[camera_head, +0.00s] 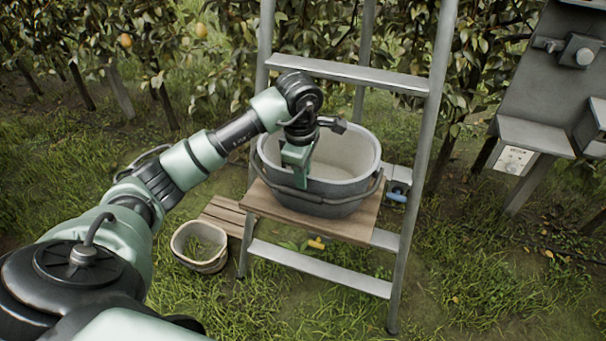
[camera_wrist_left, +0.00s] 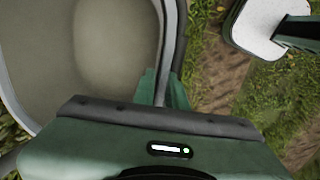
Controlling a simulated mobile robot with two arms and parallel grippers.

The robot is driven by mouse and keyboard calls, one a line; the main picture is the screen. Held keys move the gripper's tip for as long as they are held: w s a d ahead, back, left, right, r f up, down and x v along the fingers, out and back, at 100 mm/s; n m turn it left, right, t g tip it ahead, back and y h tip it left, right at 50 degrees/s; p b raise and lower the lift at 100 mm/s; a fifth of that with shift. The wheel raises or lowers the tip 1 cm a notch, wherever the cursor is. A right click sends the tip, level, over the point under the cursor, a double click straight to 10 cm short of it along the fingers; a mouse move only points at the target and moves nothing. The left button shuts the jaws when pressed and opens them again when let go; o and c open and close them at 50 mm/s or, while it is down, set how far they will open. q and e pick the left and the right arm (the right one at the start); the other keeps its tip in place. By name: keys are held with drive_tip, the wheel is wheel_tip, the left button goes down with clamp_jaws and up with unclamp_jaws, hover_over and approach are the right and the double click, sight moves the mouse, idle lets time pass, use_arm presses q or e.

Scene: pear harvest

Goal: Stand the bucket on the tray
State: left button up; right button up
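The grey bucket (camera_head: 345,196) is upright on the wooden tray (camera_head: 262,204), which sits across the stepladder. Its dark handle hangs down around the front side. The bucket looks empty, with a pale inside; part of its inside and rim also shows in the wrist view (camera_wrist_left: 108,45). My left gripper (camera_head: 298,178) points down at the bucket's near-left rim. In the wrist view its green fingers (camera_wrist_left: 164,90) stand on both sides of the rim and look closed on it. The fingertips are partly hidden by the gripper body. My right gripper is not in view.
The metal stepladder (camera_head: 416,172) stands around the tray. A small basket (camera_head: 187,260) sits on the grass at left beside wooden slats (camera_head: 224,214). A grey post-mounted box (camera_head: 545,95) is at right. Pear trees line the back; the grass at front right is open.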

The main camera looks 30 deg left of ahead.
use_arm(q)
drive_tip(key=shift+o, duration=0.6)
drive_tip(key=shift+r, duration=0.1)
drive_tip(key=shift+r, duration=0.15)
drive_tip(key=shift+r+b, duration=0.3)
drive_tip(key=shift+r, duration=0.1)
wheel_tip(320, 180, up, 11)
drive_tip(key=s+b, duration=0.1)
drive_tip(key=shift+s+d, duration=0.1)
